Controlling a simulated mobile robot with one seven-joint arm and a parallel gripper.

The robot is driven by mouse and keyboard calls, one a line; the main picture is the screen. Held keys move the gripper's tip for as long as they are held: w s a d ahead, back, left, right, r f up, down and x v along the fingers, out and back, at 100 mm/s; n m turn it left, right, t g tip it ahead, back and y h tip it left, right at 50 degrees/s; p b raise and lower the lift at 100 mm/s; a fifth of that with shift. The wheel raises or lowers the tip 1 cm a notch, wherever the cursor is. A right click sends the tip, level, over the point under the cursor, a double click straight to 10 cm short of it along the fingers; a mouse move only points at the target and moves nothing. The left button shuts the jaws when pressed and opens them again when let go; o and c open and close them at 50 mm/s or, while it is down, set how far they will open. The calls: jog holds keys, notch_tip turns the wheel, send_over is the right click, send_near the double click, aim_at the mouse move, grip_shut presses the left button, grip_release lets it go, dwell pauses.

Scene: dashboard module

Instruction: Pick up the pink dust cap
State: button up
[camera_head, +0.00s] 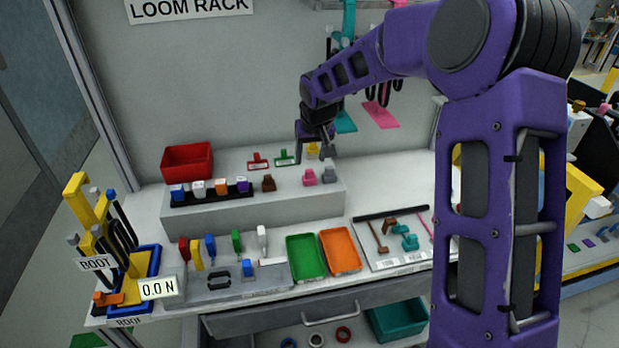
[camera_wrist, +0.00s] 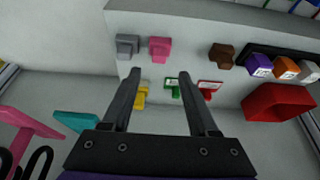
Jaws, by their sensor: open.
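The pink dust cap (camera_head: 309,177) stands on the raised grey step of the bench, beside a grey cap (camera_head: 327,175). In the wrist view the pink dust cap (camera_wrist: 160,48) lies just beyond the gap between my fingertips, and the grey cap (camera_wrist: 128,46) is to its left. My gripper (camera_wrist: 160,74) is open and empty, its two fingers apart. In the head view my gripper (camera_head: 315,143) hangs above the back of the step, behind and above the pink cap, and nothing touches the cap.
A brown cap (camera_head: 268,183) and a black rack (camera_head: 211,194) of coloured pieces stand left on the step. A yellow cap (camera_wrist: 141,95), green tag (camera_wrist: 173,88), red tag (camera_wrist: 209,88) and red bin (camera_wrist: 277,102) are nearby. Pink and teal pieces hang at the back right.

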aim_at(310, 171)
jog(key=x, duration=0.7)
jog(key=shift+s+d+f, duration=0.15)
jog(key=shift+s+f, duration=0.05)
jog(key=shift+f, duration=0.05)
jog(key=shift+c, duration=0.2)
grip_shut()
